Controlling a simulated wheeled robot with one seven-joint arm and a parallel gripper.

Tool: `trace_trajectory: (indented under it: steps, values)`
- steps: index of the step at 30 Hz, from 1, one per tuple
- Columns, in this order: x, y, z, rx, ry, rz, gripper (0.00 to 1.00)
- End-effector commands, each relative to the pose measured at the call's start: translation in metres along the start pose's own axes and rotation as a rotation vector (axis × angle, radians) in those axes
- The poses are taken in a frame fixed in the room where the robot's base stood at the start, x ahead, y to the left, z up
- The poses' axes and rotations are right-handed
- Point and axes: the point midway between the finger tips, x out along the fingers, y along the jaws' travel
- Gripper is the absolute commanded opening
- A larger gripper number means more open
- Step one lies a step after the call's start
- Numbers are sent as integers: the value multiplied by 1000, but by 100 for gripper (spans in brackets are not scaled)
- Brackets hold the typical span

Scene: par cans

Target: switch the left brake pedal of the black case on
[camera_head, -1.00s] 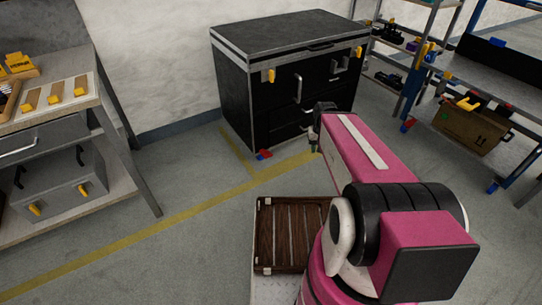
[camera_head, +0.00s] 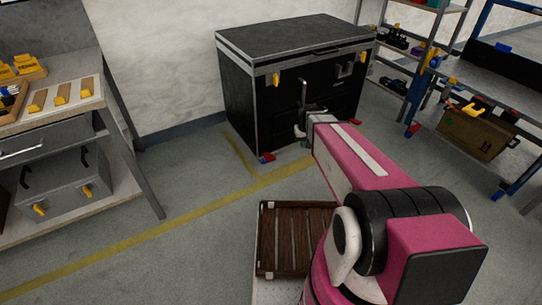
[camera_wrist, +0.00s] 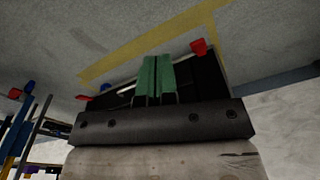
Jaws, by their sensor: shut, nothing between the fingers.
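The black case (camera_head: 240,100) stands by the wall, with a grey-edged top, handles and yellow latches. A red brake pedal (camera_head: 266,157) sits low at its left front corner, with a bit of blue beside it. The wrist view is turned upside down; a red pedal (camera_wrist: 200,47) appears there right of the fingers, near the yellow tape corner. My gripper (camera_wrist: 155,60) has green fingers pressed together, empty, apart from that pedal in the picture. In the head view my wrist end is before the case front, above and right of the left pedal; the fingers are not clear there.
A wooden slatted crate (camera_head: 295,272) is low in front, beside my arm. A workbench (camera_head: 60,135) stands left, and a blue-framed bench (camera_head: 510,105) with a cardboard box (camera_head: 475,135) right. Yellow tape (camera_head: 150,222) crosses the floor. The floor left of the case is open.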

Motion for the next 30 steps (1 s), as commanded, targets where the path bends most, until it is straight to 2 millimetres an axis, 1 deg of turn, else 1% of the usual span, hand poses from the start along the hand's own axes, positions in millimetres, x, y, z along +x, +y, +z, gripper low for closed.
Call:
trace_trajectory:
  steps: [1,3,5,6,9,12,15,18,21,25,30]
  values:
    - [17,-6,-27,-28,6,-3,0]
    - [33,-15,-51,-66,19,-7,0]
    - [46,-23,-72,-96,28,-10,0]
    - [55,-28,-86,-118,36,-12,0]
    - [79,-44,-119,-171,53,-17,0]
    - [102,-60,-149,-222,69,-21,0]
    - [123,-75,-176,-266,85,-24,0]
    - [138,-88,-195,-302,97,-26,0]
    - [149,-97,-207,-325,105,-28,0]
    - [156,-103,-214,-342,111,-30,0]
    - [156,-104,-215,-345,112,-30,0]
